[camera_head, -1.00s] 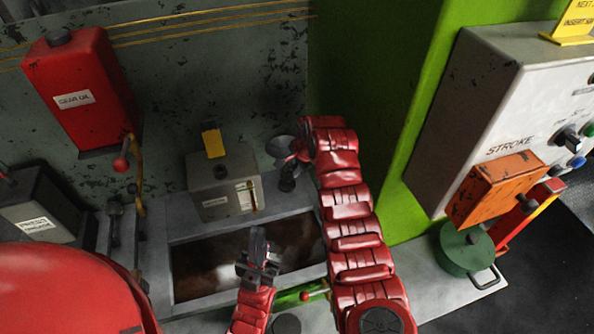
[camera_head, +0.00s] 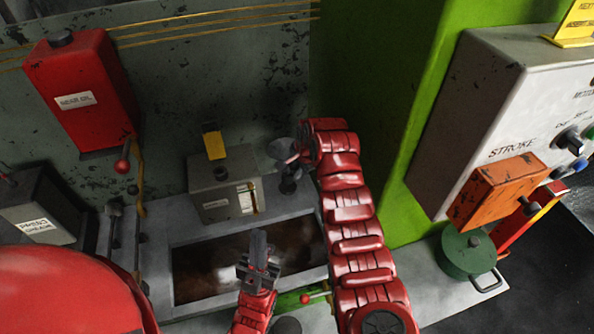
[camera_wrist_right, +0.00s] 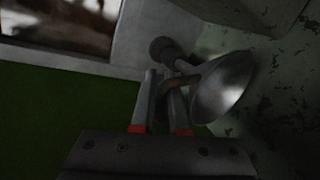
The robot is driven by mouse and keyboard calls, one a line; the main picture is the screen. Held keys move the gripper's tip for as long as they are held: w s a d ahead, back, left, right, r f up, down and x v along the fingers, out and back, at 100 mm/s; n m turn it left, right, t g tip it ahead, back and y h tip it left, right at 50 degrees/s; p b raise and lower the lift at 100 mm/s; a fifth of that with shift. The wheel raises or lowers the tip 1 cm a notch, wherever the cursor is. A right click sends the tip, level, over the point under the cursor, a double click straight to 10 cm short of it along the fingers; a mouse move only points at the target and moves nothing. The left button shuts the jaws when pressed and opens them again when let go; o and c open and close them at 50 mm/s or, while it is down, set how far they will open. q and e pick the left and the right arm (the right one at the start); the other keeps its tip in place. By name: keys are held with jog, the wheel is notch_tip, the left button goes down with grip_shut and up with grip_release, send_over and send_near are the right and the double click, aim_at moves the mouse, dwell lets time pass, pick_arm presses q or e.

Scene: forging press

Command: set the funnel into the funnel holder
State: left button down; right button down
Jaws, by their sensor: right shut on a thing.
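The grey metal funnel (camera_head: 282,149) is at the back edge of the bench, to the right of the grey box. My right gripper (camera_head: 297,151) is shut on the funnel from its right side. In the right wrist view, the funnel's wide mouth (camera_wrist_right: 224,88) shows beside the fingers (camera_wrist_right: 164,84). A dark stand that looks like the funnel holder (camera_head: 288,180) is just below the funnel. Whether the spout is inside it cannot be told. My left gripper (camera_head: 258,247) is over the dark recess, apart from the funnel; its finger gap is unclear.
A grey box with a yellow tag (camera_head: 222,190) stands left of the funnel. The recess (camera_head: 205,272) opens in front. A green press column (camera_head: 400,150) is close behind my right arm. A red gear oil can (camera_head: 85,95) is on the wall at left.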

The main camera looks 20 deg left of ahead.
jog(key=shift+f, duration=0.2)
jog(key=shift+f, duration=0.35)
jog(key=shift+f+b, duration=0.75)
jog(key=shift+f, duration=0.45)
jog(key=c, duration=0.8)
grip_release()
jog(key=shift+c, duration=0.2)
